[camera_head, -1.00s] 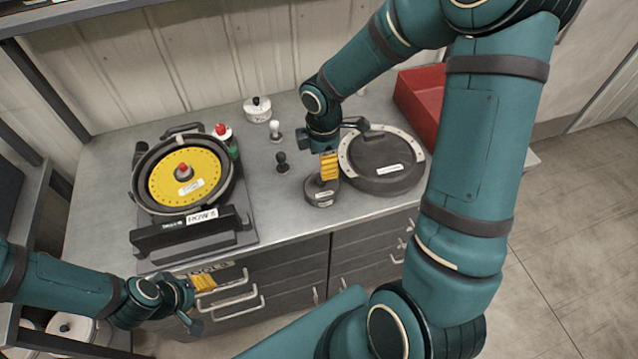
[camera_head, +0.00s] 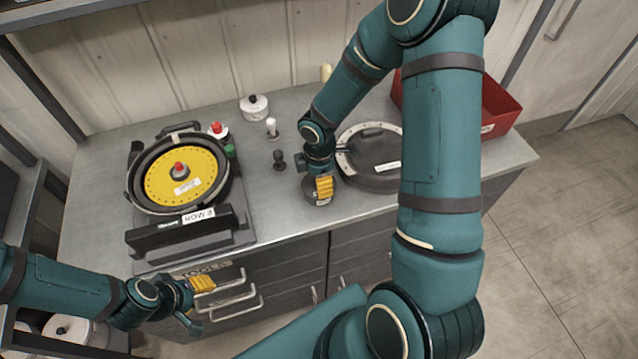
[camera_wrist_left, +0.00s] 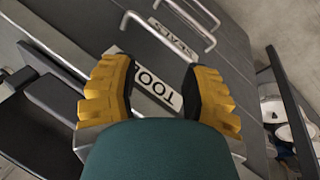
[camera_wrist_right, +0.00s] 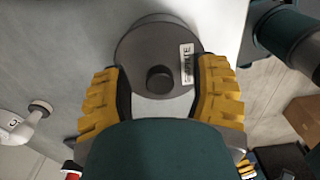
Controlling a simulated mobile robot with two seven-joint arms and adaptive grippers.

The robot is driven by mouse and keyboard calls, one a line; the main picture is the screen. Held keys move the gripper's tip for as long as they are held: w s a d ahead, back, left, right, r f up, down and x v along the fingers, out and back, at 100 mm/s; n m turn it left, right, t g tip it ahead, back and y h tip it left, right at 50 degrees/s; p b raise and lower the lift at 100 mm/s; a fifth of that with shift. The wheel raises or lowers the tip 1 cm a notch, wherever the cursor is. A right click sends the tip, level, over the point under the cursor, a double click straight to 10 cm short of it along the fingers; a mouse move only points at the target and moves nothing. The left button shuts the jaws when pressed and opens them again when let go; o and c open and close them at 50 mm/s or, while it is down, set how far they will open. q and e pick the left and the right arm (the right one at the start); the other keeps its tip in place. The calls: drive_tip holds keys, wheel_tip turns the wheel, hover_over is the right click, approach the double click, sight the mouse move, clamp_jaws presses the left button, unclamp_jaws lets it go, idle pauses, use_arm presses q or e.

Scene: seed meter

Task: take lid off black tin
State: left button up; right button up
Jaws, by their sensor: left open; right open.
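The black tin (camera_head: 318,191) stands on the bench near its front edge, mostly hidden under my right gripper (camera_head: 325,187) in the head view. In the right wrist view the tin's round dark lid (camera_wrist_right: 145,48) shows from above, with a knob (camera_wrist_right: 160,79) and a white label. My right gripper (camera_wrist_right: 160,95) is open, with its yellow fingers on either side of the knob and pointing at the lid. I cannot tell whether they touch it. My left gripper (camera_head: 203,283) is open and empty in front of the drawers, and also shows in the left wrist view (camera_wrist_left: 158,85).
The seed meter with a yellow disc (camera_head: 185,178) fills the bench's left side. A large dark round cover (camera_head: 372,158) lies close right of the tin. A small black-knobbed piece (camera_head: 279,160) stands to the left. A red bin (camera_head: 497,108) and white pot (camera_head: 254,107) are behind.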

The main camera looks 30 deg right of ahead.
clamp_jaws()
